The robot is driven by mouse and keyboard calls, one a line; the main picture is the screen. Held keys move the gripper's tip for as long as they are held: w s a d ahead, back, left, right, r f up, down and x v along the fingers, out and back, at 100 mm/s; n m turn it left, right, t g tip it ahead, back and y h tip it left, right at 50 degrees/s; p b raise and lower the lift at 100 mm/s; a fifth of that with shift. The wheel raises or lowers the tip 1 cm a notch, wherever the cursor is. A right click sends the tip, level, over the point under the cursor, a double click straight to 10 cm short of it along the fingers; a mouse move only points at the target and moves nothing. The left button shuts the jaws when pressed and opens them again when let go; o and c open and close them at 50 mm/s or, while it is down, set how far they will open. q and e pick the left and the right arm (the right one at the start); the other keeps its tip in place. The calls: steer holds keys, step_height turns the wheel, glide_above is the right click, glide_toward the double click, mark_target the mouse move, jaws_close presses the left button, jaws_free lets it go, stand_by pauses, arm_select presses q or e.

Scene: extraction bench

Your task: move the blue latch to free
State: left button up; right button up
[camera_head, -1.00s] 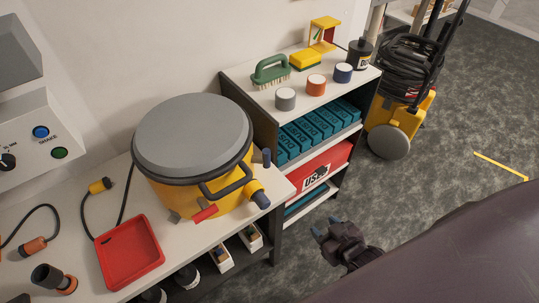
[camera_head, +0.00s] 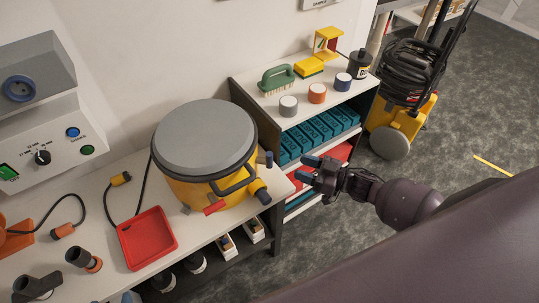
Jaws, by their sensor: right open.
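A yellow drum (camera_head: 190,189) with a grey lid (camera_head: 205,138) stands on the white bench. A small dark-blue upright piece (camera_head: 269,159), which may be the blue latch, sits at the drum's right side. Below it a yellow spout with a dark blue-grey end (camera_head: 263,196) points right, and a red lever (camera_head: 214,208) sits at the drum's front. My right gripper (camera_head: 306,168) is open and empty, its blue-tipped fingers pointing left toward the drum. It is a short way right of the dark-blue piece, apart from it. My left gripper is not in view.
A shelf unit (camera_head: 272,101) with a brush, sponge, round tins and blue boxes stands behind my right gripper. A red tray (camera_head: 147,238) and a cable lie left of the drum. A yellow machine (camera_head: 409,125) stands on the floor at right.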

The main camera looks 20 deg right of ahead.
mark_target(270, 157)
steer(key=x, duration=1.1)
steer(key=shift+s, duration=0.1)
jaws_close()
